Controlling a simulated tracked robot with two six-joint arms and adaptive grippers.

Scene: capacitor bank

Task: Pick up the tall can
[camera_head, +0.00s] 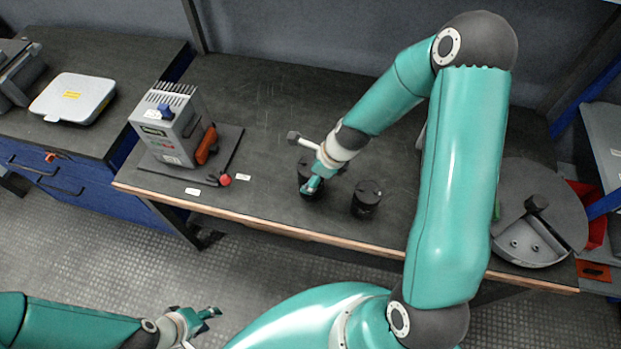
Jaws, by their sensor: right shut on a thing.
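A black can (306,173) stands on the dark workbench (270,95), partly hidden by my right gripper (311,186). The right gripper comes down over it from the upper right and is shut on it. The can appears upright and at bench level; I cannot tell whether it touches the bench. A second black can (367,199), which looks shorter, stands upright just to the right, apart from the gripper. My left gripper (213,319) is at the bottom left, over the floor in front of the bench, with its fingers apart and nothing between them.
A grey device (172,125) with a red-orange handle stands on a dark plate at the bench's left. A round grey fixture (540,210) is at the right end. A white case (73,97) lies on the left bench. The bench behind the cans is clear.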

